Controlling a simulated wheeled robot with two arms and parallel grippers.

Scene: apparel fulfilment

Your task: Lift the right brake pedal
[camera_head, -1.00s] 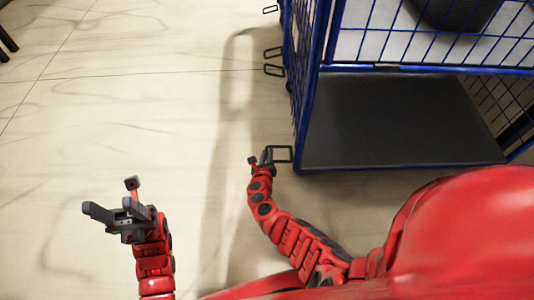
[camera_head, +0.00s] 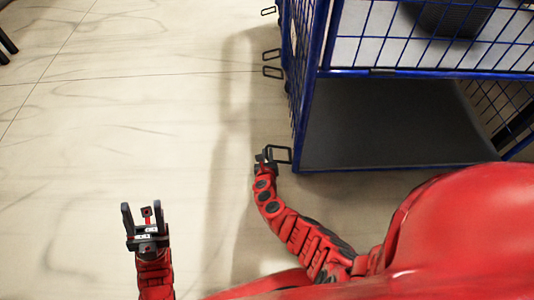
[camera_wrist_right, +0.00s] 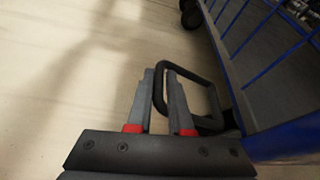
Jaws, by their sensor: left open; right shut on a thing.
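The brake pedal (camera_head: 284,147) is a black rectangular loop at the near left corner of a blue wire cart (camera_head: 310,90). My right gripper (camera_head: 267,155) is at the loop's left end. In the right wrist view, the pedal loop (camera_wrist_right: 210,97) has its near bar between the two fingers of my right gripper (camera_wrist_right: 161,85), which is shut on it. The pedal looks slightly tilted. My left gripper (camera_head: 142,206) is open and empty over bare floor at the lower left, far from the cart.
More black loops, one of them a lower loop (camera_head: 273,72), stick out from the cart's left side further back. The cart has a dark lower shelf (camera_head: 390,120) and a dark basket (camera_head: 450,18) above. The pale floor (camera_head: 120,110) left of the cart is clear.

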